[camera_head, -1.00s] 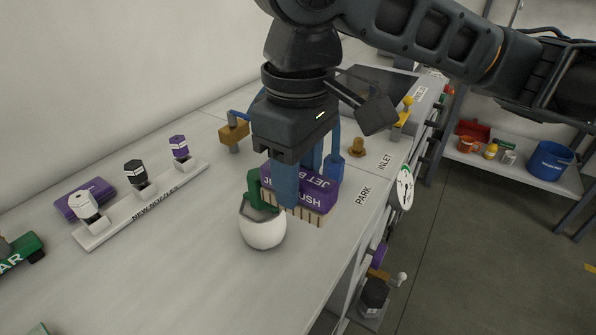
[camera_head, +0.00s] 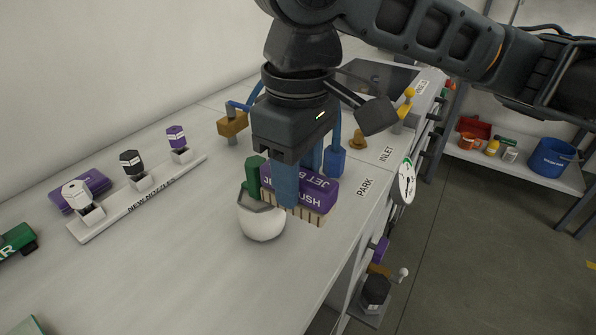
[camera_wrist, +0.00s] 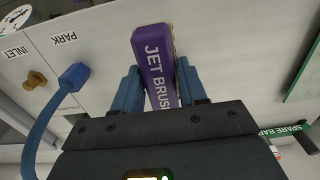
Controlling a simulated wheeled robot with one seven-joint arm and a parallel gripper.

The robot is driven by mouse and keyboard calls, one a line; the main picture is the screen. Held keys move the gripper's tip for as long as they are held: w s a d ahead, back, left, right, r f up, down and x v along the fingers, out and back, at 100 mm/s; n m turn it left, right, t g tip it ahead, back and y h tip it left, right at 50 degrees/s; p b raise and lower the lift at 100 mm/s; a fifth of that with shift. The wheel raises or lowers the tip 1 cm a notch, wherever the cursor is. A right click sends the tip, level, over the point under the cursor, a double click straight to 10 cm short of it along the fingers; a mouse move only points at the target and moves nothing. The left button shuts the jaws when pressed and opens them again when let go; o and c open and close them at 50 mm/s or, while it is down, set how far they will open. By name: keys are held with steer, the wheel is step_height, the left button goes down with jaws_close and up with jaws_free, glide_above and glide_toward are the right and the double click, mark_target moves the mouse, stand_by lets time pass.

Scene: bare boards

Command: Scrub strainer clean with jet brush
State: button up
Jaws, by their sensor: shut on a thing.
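My gripper (camera_head: 286,200) is shut on the purple jet brush (camera_head: 318,191), which has pale bristles along its lower edge. In the wrist view the brush (camera_wrist: 157,65) sits between both fingers (camera_wrist: 160,85). A white rounded cup (camera_head: 262,226) with a grey upper part and a green upright piece (camera_head: 253,176) stands on the worktop, just left of the brush; it may be the strainer. The brush and finger overlap its right side in the head view. I cannot tell whether the bristles touch it. It does not show clearly in the wrist view.
A "NEW NOZZLES" rack (camera_head: 145,196) with white, black and purple nozzles stands left. A purple block (camera_head: 80,190) lies behind it. A blue hose connector (camera_head: 335,160) and brass knob (camera_head: 357,138) are behind the brush. The worktop (camera_head: 180,270) is clear in front.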

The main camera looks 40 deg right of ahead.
steer(key=shift+f, duration=0.65)
